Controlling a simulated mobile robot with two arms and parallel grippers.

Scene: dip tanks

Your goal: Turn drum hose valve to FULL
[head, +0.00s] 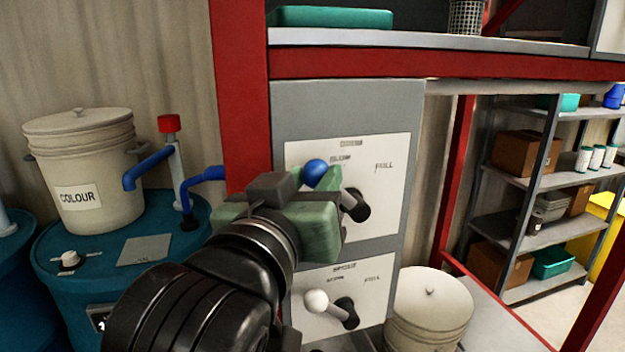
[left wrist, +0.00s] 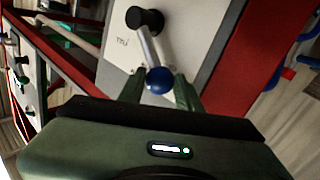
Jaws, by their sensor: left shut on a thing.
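The upper valve has a lever with a blue ball knob (head: 315,172) on a black hub (head: 358,206), set on a white plate. The lever points up and left from the hub. The word FULL stands to the upper right of the hub; the smaller labels above are too blurred to read surely. My left gripper (head: 313,182) is shut on the lever at its blue knob. In the left wrist view the green fingers (left wrist: 160,92) stand on both sides of the blue knob (left wrist: 159,80), with the grey lever running to the black hub (left wrist: 145,20). My right gripper is out of view.
Below is a second valve with a white knob (head: 316,300) on its own plate, close under my gripper. A lidded white bucket (head: 430,305) stands to the right. A blue drum (head: 70,280) with a COLOUR bucket (head: 85,165) stands left. A red post (head: 240,90) rises beside the panel.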

